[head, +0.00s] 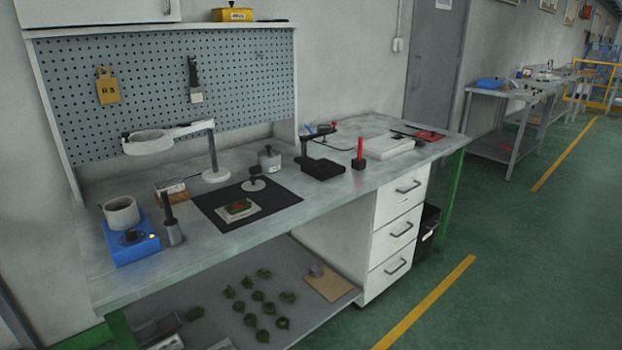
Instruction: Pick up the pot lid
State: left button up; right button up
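A grey pot (121,213) stands on a blue heater base (133,246) at the left end of the workbench. The pot looks open at the top, with no lid on it. A round, flat grey piece with a dark knob (254,184) lies on the black mat (283,197) and looks like the pot lid. A small grey canister with a knobbed top (269,160) stands just behind the mat. Neither of my grippers is in view.
A green and red piece on a white block (238,209) is on the mat, in front of the lid-like piece. A magnifier lamp (152,142) overhangs the bench behind. A dark tool in a metal holder (172,231) stands right of the heater.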

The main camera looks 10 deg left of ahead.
aim_at(253, 185)
jog(key=z, duration=0.4)
jog(key=i, duration=0.85)
jog(key=u, duration=0.2)
